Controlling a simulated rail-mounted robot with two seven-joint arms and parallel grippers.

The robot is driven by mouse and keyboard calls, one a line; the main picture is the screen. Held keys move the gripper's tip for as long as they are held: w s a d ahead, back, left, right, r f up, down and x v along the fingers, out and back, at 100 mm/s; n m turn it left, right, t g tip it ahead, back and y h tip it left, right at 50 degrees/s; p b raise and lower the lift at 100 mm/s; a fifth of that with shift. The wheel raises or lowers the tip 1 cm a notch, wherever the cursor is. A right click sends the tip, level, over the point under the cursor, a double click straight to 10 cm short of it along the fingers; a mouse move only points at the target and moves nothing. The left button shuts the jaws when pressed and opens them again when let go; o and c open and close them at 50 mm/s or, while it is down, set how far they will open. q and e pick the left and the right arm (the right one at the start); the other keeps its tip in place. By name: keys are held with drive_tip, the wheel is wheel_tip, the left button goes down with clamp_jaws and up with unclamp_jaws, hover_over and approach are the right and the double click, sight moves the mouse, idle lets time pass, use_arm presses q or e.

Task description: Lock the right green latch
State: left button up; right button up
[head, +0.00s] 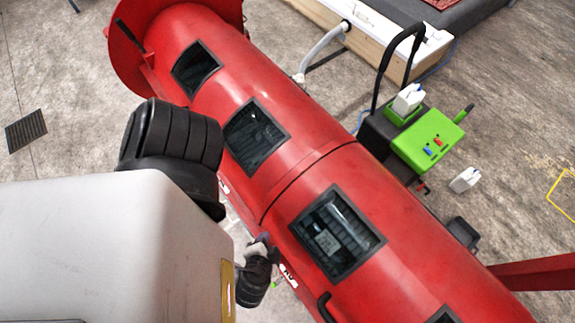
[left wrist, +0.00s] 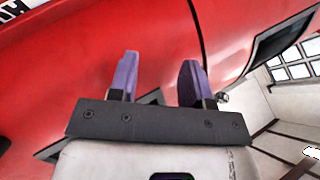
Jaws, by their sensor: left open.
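The long red drum (head: 290,115) runs diagonally through the head view, with several dark-framed windows along it. A tiny green piece (head: 275,284) shows low on the drum's near side; I cannot tell if it is the right green latch. My left gripper (head: 262,246) is at the drum's near side, mostly hidden behind my own arm. In the left wrist view its two purple fingers (left wrist: 158,78) stand apart with nothing seen between them, in front of the red drum (left wrist: 80,60). No green latch shows in that view. My right gripper is not in view.
Beyond the drum stand a green and black machine (head: 428,140) with a black handle and a small white bottle (head: 465,180) on the floor. A floor grate (head: 26,131) lies at the left. A red beam (head: 540,273) is at the lower right.

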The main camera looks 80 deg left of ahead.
use_arm(q)
wheel_tip(320, 180, down, 8)
drive_tip(key=s+d+t+y+b, duration=0.1)
drive_tip(key=s+d+y+b, duration=0.15)
drive_tip(key=b, duration=0.35)
drive_tip(key=n+t+h+b, duration=0.25)
drive_tip(key=t+b, duration=0.85)
drive_tip(key=b, duration=1)
approach(274, 285)
drive_tip(key=shift+y, duration=0.5)
drive_tip(key=b+x, duration=0.1)
drive_tip(key=x, duration=0.2)
drive_tip(key=f+b+x, duration=0.1)
drive_tip(key=x, duration=0.2)
drive_tip(key=f+b+x, duration=0.1)
drive_tip(key=x, duration=0.2)
drive_tip(key=shift+w, duration=0.45)
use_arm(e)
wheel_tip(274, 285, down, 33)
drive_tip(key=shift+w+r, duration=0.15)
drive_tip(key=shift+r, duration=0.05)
use_arm(q)
drive_tip(key=shift+c, duration=0.3)
clamp_jaws()
